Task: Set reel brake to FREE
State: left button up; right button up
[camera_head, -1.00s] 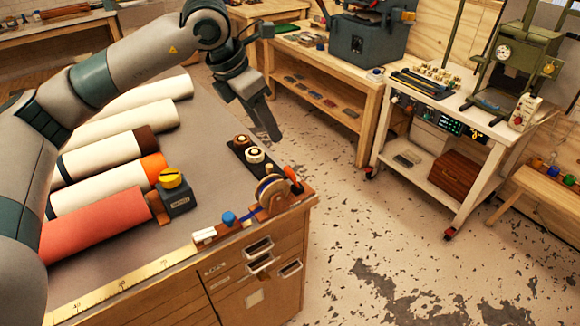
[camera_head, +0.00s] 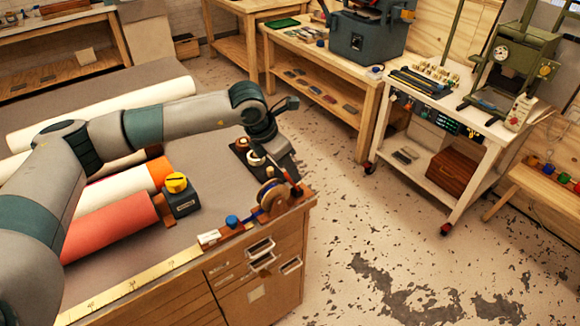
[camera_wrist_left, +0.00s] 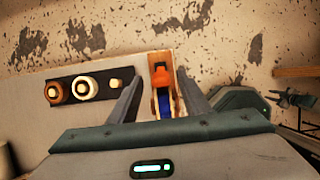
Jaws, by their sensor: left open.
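The reel (camera_head: 270,196) stands upright at the bench's near right corner, with blue line on it. Its orange lever (camera_wrist_left: 161,76) shows in the left wrist view, between the two fingers and above the blue-wound part (camera_wrist_left: 165,104). In the head view the lever is largely hidden by my left gripper (camera_head: 293,182), which hangs over the reel from behind. In the wrist view my left gripper (camera_wrist_left: 162,82) is open, a finger on each side of the lever, with gaps visible. I cannot read any FREE marking. My right gripper is not in view.
A black strip with round knobs (camera_wrist_left: 70,89) lies beside the reel. A dark box with a yellow knob (camera_head: 179,196) and several foil rolls (camera_head: 108,228) lie left on the bench (camera_head: 215,178). The floor to the right is clear up to the white cart (camera_head: 430,177).

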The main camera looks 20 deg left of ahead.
aim_at(292, 183)
pick_arm(q)
jog(key=shift+p+x, duration=0.45)
jog(key=shift+x, duration=1.1)
jog(key=shift+c, duration=0.6)
grip_shut()
